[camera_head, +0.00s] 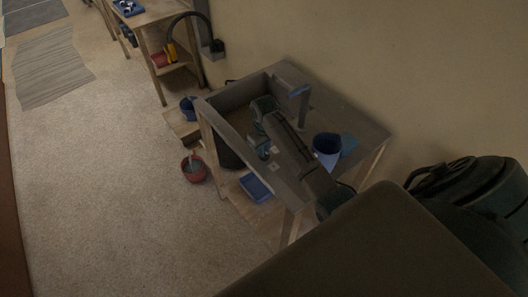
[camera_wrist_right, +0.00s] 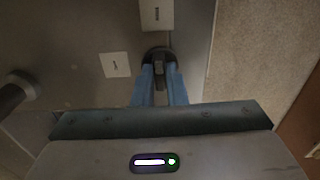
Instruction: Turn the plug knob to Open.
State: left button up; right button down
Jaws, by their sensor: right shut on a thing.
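In the right wrist view the black plug knob (camera_wrist_right: 159,56) sits on the grey surface of the sink unit. My right gripper (camera_wrist_right: 160,88) has its two blue fingers on either side of the knob's grip and is shut on it. The grip runs up and down in that view. One white label (camera_wrist_right: 158,14) lies just above the knob and another (camera_wrist_right: 115,64) to its left; their print is too small to read. In the head view my right arm reaches over the grey sink unit (camera_head: 345,112) and partly covers it. My left gripper is not seen.
A grey tap (camera_head: 299,92) stands at the back of the sink. A dark blue cup (camera_head: 327,144) is on the counter to the right. A blue tray (camera_head: 256,187) lies on the shelf below. A red pot (camera_head: 194,168) is on the carpet at left, where the floor is open.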

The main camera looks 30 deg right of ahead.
jog(key=shift+r+n, duration=0.15)
jog(key=shift+n, duration=1.05)
jog(key=n, duration=0.5)
jog(key=shift+n, duration=0.3)
jog(key=shift+n, duration=0.4)
jog(key=n, duration=0.5)
jog(key=shift+n, duration=1)
